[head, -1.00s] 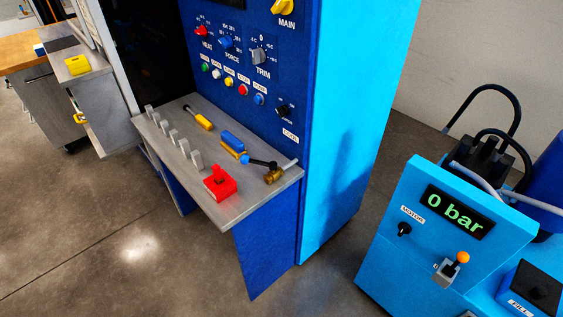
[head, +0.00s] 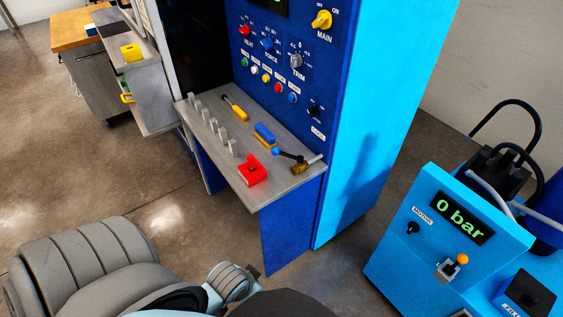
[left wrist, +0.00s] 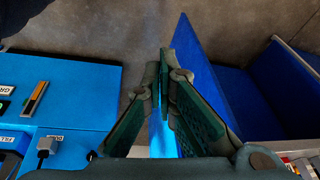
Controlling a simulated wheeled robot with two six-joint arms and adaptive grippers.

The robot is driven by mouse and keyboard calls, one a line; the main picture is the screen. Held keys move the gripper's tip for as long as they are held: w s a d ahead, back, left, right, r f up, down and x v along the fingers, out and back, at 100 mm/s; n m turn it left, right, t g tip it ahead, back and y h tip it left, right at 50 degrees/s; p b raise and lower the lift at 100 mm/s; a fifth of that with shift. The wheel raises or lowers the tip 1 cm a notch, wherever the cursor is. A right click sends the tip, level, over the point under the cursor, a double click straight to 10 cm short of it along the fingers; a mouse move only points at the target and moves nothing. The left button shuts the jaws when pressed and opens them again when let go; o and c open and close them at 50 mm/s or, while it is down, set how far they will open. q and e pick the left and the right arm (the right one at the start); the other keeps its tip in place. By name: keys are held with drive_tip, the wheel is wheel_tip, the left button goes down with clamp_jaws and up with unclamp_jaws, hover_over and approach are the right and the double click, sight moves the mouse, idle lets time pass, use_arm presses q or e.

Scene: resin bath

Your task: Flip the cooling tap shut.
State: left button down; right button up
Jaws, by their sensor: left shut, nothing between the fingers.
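The cooling tap (head: 297,169) is a small brass valve at the right end of the grey shelf in the head view. Its black lever (head: 290,156) points left and ends in a blue ball. A silver pipe stub (head: 312,160) runs from the tap to the upper right, and the lever lies at an angle to it. My left gripper (left wrist: 163,78) is shut and empty in the left wrist view. The tap is not visible there, and the gripper is apart from it. Only arm parts of mine show low in the head view. My right gripper is not in view.
The blue control panel (head: 272,45) rises behind. A light-blue pump unit (head: 400,265) stands at right, with open floor between.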

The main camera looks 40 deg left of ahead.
use_arm(q)
wheel_tip(320, 180, up, 6)
drive_tip(key=w+d+n+p, duration=0.1)
drive_tip(key=w, duration=0.1)
drive_tip(key=w+d+r+n+t+h, duration=0.4)
drive_tip(key=w+d+n, duration=0.1)
drive_tip(key=w+n, duration=0.25)
drive_tip(key=n+t+y, duration=0.7)
drive_tip(key=n+t, duration=0.1)
drive_tip(key=n, duration=2.3)
approach(284, 155)
drive_tip(key=b+x, duration=0.2)
drive_tip(key=x, duration=0.1)
drive_tip(key=b+x, duration=0.3)
drive_tip(key=shift+w+f, duration=0.15)
drive_tip(key=shift+f, duration=0.1)
drive_tip(key=shift+w, duration=0.25)
drive_tip(key=shift+w+r, duration=0.1)
drive_tip(key=shift+r, duration=0.05)
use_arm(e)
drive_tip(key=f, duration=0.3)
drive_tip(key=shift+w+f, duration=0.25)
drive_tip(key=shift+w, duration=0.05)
use_arm(q)
drive_tip(key=shift+a, duration=0.2)
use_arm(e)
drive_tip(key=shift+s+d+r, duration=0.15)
